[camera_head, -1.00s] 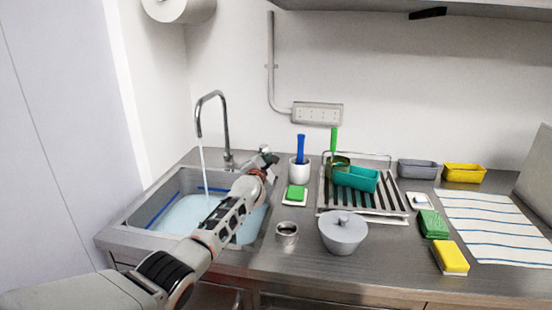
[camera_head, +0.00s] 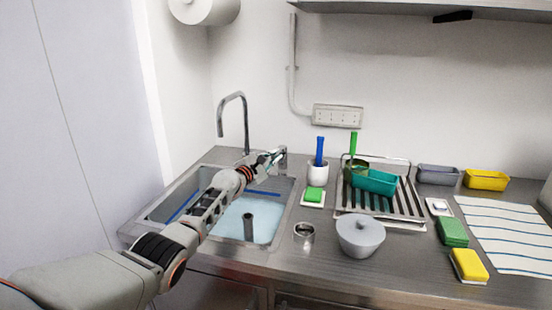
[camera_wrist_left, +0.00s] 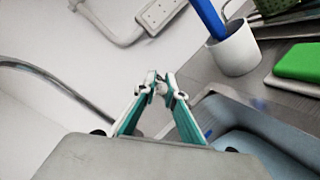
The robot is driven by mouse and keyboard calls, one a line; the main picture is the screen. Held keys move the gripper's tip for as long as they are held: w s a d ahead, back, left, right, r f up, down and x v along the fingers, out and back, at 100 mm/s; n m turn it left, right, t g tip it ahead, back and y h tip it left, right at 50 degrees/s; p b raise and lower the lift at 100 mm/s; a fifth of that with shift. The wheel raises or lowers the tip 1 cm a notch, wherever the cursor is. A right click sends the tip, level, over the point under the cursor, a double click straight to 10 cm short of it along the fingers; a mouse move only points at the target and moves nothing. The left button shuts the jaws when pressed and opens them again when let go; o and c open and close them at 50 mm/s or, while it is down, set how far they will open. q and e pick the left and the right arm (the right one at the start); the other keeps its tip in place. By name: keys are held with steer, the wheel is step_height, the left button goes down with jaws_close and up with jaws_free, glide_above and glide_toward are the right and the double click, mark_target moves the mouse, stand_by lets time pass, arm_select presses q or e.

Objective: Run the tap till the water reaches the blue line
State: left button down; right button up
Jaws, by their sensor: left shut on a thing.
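The tap (camera_head: 245,120) rises behind the sink (camera_head: 150,222), and no stream shows below its spout. Pale blue water (camera_head: 225,222) lies in the basin. The blue line (camera_head: 262,193) runs along the basin's back and left walls; the water surface is close to it at the back, though my arm hides part. My left gripper (camera_head: 279,156) is at the tap's lever, right of the spout's base. In the left wrist view its fingertips (camera_wrist_left: 158,86) close on a small metal piece, apparently the lever, mostly hidden. My right gripper is not in view.
A dark upright cylinder (camera_head: 248,226) shows in the basin.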

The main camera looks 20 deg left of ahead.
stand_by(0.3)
arm_select(q)
steer(key=c, duration=2.1)
jaws_free()
steer(key=shift+a, duration=0.1)
steer(key=s+a, duration=0.2)
steer(key=s, duration=1)
